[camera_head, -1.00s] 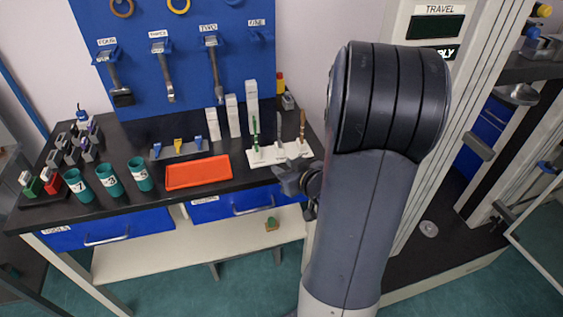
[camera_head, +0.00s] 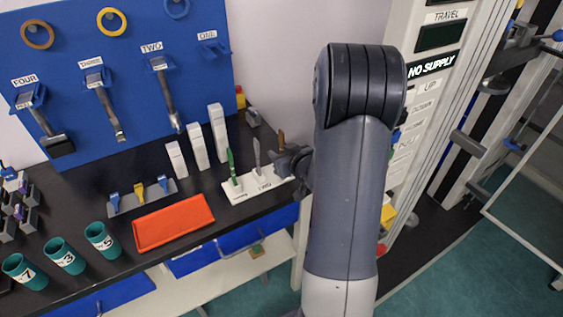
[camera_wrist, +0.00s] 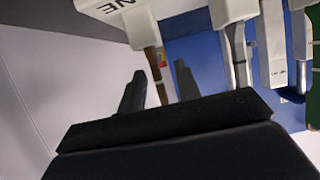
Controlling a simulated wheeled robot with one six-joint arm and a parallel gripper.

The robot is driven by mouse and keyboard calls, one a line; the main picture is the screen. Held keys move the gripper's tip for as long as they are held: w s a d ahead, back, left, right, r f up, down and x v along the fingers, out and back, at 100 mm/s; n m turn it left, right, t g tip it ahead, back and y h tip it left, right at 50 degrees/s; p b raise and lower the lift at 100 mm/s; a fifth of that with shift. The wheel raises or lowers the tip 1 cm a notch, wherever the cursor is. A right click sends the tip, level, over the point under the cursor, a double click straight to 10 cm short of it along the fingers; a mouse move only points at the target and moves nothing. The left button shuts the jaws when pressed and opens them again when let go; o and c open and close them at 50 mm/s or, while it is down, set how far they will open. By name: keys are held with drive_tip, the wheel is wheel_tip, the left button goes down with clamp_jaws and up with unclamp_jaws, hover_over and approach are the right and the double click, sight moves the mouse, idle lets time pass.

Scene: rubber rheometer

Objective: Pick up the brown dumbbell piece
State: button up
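The brown dumbbell piece (camera_head: 281,142) stands upright at the right end of a white stand (camera_head: 240,194) on the black bench, beside a grey piece (camera_head: 257,157) and a green piece (camera_head: 231,165). My gripper (camera_head: 288,162) is next to the brown piece, and partly hides its lower part. In the wrist view the scene is upside down. There the brown piece (camera_wrist: 152,62) hangs from the white stand between the two spread fingers of my gripper (camera_wrist: 160,72). Gaps show on both sides. The gripper is open and holds nothing.
Several white blocks (camera_head: 197,146) stand behind the stand. An orange tray (camera_head: 173,223) lies left of it, with teal cups (camera_head: 64,256) farther left. A blue tool board (camera_head: 120,70) rises behind. The tall machine (camera_head: 436,80) is right of my arm.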

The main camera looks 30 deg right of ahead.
drive_tip(key=shift+w+f, duration=0.3)
drive_tip(key=shift+w, duration=0.35)
drive_tip(key=shift+c, duration=0.2)
clamp_jaws()
